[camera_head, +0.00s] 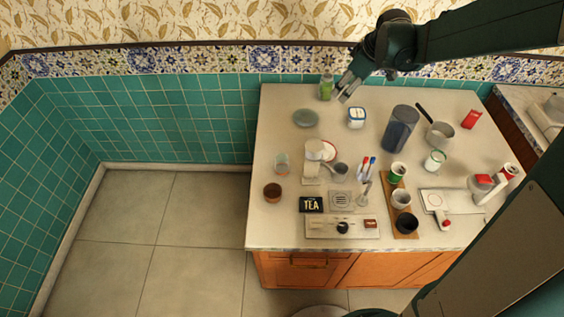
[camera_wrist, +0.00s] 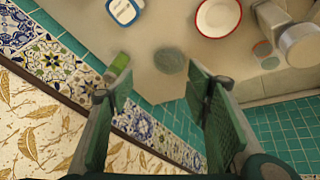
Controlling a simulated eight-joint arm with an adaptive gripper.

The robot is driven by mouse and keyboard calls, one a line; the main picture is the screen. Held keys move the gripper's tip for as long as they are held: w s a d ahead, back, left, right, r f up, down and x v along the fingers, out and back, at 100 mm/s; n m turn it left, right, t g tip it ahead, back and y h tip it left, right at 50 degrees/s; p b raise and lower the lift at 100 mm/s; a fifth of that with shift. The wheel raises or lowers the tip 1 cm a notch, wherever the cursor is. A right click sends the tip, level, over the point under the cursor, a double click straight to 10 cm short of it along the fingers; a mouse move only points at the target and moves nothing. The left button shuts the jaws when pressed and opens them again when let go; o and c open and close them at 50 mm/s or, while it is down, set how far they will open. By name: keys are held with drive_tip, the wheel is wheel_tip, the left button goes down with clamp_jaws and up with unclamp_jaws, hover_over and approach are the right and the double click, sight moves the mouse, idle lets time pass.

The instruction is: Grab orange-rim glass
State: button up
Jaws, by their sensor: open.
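The orange-rim glass (camera_head: 282,162) stands upright near the left edge of the table, a small clear glass with a faint orange tint. In the wrist view a small round glass with an orange rim (camera_wrist: 264,50) shows at the upper right, beside a white-topped fixture. My gripper (camera_head: 347,88) is over the back edge of the table, well behind and to the right of the glass. In the wrist view my gripper (camera_wrist: 160,85) has its two fingers wide apart with nothing between them, and the glass lies outside them.
A green bottle (camera_head: 326,88) stands close to my gripper. A grey-green disc (camera_head: 305,118), a blue-and-white container (camera_head: 356,118) and a red-rimmed plate (camera_head: 328,151) lie between. A brown bowl (camera_head: 272,192) is in front of the glass. The table's back left is clear.

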drive_tip(key=s+a+n+g, duration=0.1)
drive_tip(key=s+a+g, duration=0.35)
drive_tip(key=a, duration=0.75)
wheel_tip(320, 180, up, 2)
drive_tip(key=n+h+p, duration=0.1)
drive_tip(key=h, duration=0.1)
hover_over(283, 157)
wheel_tip(283, 157, down, 18)
drive_tip(key=shift+r, duration=0.1)
drive_tip(key=shift+f, duration=0.2)
drive_tip(key=shift+f, duration=1.25)
drive_tip(key=shift+s+a+f+b, duration=0.1)
drive_tip(key=shift+f+b, duration=0.1)
drive_tip(key=shift+f, duration=1.1)
drive_tip(key=shift+a+f+b, duration=0.1)
drive_tip(key=shift+f+b, duration=0.05)
drive_tip(key=shift+f, duration=1.15)
